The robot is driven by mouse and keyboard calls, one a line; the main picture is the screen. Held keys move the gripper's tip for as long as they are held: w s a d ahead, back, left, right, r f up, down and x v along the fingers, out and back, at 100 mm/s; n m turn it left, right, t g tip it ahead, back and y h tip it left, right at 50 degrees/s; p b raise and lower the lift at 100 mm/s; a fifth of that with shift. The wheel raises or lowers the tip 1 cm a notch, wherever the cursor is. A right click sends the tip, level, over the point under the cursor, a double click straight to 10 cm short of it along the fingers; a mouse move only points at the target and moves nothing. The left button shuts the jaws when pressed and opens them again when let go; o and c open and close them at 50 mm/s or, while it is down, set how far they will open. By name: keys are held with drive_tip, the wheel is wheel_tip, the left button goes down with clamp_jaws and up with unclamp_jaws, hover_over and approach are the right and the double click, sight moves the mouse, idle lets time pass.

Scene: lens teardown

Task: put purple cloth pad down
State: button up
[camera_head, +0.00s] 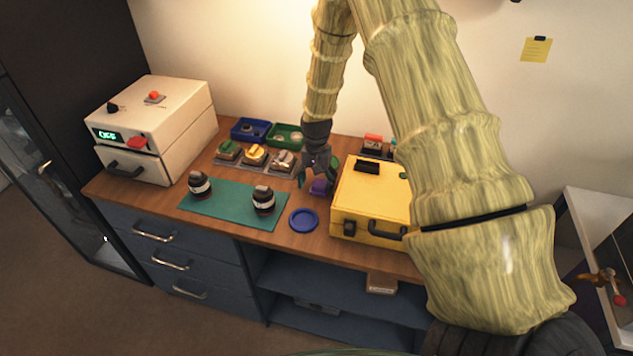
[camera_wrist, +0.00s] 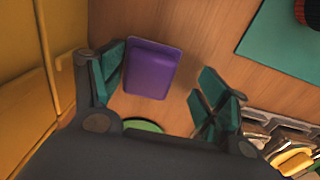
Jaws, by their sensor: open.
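The purple cloth pad (camera_wrist: 152,70) lies on the wooden bench top in the wrist view, between my gripper's teal fingers and apart from the right one. Its edge is close to the left finger, and I cannot tell whether they touch. My gripper (camera_wrist: 160,85) is open around the pad. In the head view my gripper (camera_head: 318,176) points down at the bench, and the pad (camera_head: 319,187) shows just below it, partly hidden by the fingers.
A yellow case (camera_head: 371,200) stands close to the right of my gripper. A blue round dish (camera_head: 304,220) lies in front. A green mat (camera_head: 225,209) with two dark lenses is to the left. A green round thing (camera_wrist: 143,126) shows near the pad.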

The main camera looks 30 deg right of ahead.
sight(317, 181)
drive_tip(key=shift+f+b, duration=0.25)
drive_tip(key=shift+b, duration=0.05)
drive_tip(key=shift+w+r+b, duration=0.1)
drive_tip(key=shift+r+b, duration=0.2)
drive_tip(key=shift+r, duration=0.4)
wheel_tip(317, 181, up, 10)
drive_tip(key=b, duration=0.3)
drive_tip(key=shift+d+f, duration=0.2)
